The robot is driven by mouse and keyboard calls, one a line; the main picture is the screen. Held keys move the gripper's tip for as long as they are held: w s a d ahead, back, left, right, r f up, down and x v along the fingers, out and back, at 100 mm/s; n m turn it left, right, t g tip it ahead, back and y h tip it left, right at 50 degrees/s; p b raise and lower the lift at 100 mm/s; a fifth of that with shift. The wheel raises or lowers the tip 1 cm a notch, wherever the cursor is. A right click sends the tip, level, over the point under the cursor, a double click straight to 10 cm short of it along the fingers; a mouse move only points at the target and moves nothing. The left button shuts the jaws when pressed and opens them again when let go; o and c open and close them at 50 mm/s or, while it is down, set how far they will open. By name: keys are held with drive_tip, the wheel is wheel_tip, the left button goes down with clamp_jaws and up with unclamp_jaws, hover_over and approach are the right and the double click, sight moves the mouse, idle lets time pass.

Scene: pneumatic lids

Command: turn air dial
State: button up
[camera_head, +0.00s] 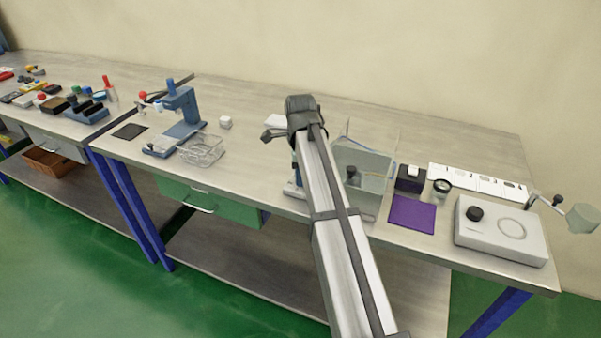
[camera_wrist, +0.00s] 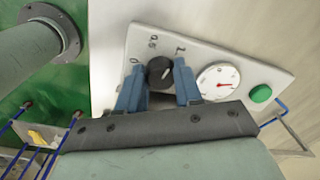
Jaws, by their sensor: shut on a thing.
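The air dial (camera_wrist: 159,72) is a round black knob with a pale pointer line, on a light grey panel (camera_wrist: 208,51) in the wrist view. My gripper (camera_wrist: 160,82) has its two blue fingers on either side of the knob and is shut on it. Marks on the panel surround the knob, some partly hidden by the fingers. A round white gauge (camera_wrist: 218,82) with a red needle sits right of the knob. A green button (camera_wrist: 261,93) is at the panel's right end. In the head view my arm hides the panel and the dial.
In the head view, a clear box (camera_head: 362,168), a purple mat (camera_head: 412,214) and a white device with a black knob (camera_head: 500,232) are right of my arm.

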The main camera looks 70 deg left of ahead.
drive_tip(key=shift+a+m, duration=0.1)
drive_tip(key=shift+m, duration=1.5)
drive_tip(key=o, duration=0.8)
drive_tip(key=shift+c, duration=0.2)
drive_tip(key=shift+r, duration=0.1)
wheel_tip(320, 180, up, 14)
drive_tip(key=shift+s+d, duration=0.15)
drive_tip(key=shift+d, duration=0.1)
